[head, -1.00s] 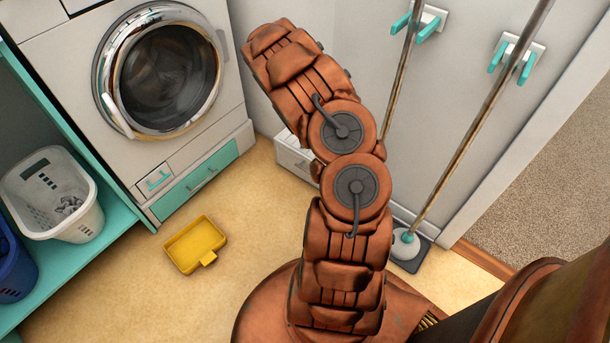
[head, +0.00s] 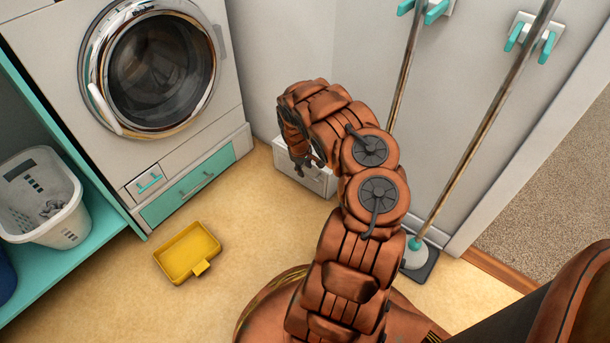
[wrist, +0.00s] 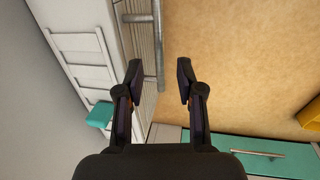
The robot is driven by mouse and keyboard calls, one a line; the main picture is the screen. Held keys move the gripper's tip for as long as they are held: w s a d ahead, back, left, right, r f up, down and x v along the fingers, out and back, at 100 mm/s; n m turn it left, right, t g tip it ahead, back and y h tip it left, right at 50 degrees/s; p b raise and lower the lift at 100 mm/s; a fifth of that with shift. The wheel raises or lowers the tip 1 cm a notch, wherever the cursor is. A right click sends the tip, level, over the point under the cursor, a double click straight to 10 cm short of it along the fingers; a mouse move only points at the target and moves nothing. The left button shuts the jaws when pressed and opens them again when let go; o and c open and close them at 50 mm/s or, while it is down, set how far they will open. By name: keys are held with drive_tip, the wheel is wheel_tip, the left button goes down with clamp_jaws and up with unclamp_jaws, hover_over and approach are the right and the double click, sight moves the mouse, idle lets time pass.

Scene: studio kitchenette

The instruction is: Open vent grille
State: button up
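The vent grille seems to be the ribbed front (wrist: 143,60) of a low white box (head: 318,180) at the foot of the wall. A grey bar handle (wrist: 158,40) stands off this front in the wrist view. My gripper (wrist: 160,72) is open and empty, with its two fingers spread. The bar lies ahead of the fingers, nearer the left one; I cannot tell the gap in depth. In the head view my gripper (head: 306,162) points down in front of the box and hides part of it.
A washing machine (head: 75,75) with a teal drawer (head: 190,187) stands to the left. A yellow tray (head: 187,252) lies on the floor. Two poles, one the mop pole (head: 475,130), stand at right before the white doors (head: 455,80). The floor before the machine is mostly clear.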

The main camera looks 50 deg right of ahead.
drive_tip(key=shift+d+f+b, duration=0.25)
drive_tip(key=shift+f+b, duration=0.25)
drive_tip(key=shift+f, duration=0.8)
clamp_jaws()
